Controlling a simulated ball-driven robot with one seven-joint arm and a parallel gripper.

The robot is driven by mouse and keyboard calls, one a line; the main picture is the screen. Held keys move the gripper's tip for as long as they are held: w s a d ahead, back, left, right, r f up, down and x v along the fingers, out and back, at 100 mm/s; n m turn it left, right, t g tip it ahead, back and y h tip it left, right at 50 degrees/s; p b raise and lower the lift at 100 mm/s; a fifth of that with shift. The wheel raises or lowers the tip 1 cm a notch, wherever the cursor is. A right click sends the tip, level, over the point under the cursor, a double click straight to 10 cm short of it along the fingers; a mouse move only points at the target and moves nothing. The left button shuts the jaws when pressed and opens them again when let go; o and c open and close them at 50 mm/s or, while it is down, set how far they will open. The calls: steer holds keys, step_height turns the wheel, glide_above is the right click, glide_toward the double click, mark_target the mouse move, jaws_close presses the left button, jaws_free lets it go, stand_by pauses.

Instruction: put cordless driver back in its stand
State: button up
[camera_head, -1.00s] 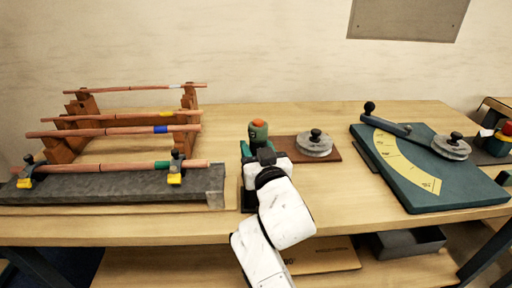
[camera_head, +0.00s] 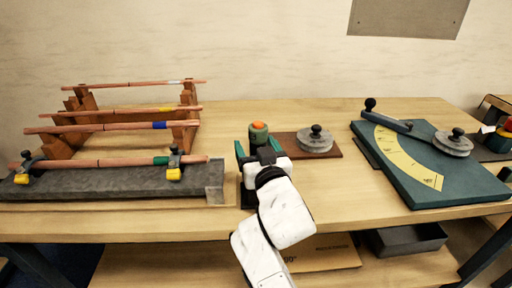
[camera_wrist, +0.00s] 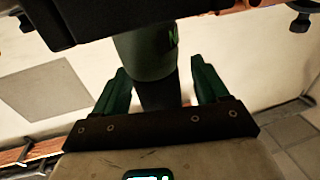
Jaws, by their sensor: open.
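The cordless driver (camera_head: 258,133) appears as a green cylinder with an orange top, at the middle of the bench. In the wrist view its green body (camera_wrist: 147,52) and a darker, narrower part (camera_wrist: 158,95) show between my fingers. My gripper (camera_head: 259,149) is open, its green fingers on either side of the driver; it also shows in the wrist view (camera_wrist: 159,72). Gaps show beside the narrow part. A large black block (camera_wrist: 85,18) lies beyond the green body; I cannot tell whether it is the driver's base or its stand. My wrist hides the driver's lower part.
A brown board with a grey wheel (camera_head: 315,140) sits just right of the driver. A teal bending plate (camera_head: 410,175) lies farther right. Copper tubes on wooden racks (camera_head: 70,146) and a grey slab (camera_head: 110,183) fill the left. Bare bench (camera_head: 330,195) lies in front.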

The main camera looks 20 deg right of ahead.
steer(key=shift+f, duration=0.1)
steer(key=shift+s, duration=0.25)
steer(key=s+a+b, duration=0.1)
steer(key=s, duration=0.9)
steer(key=shift+s+a, duration=0.15)
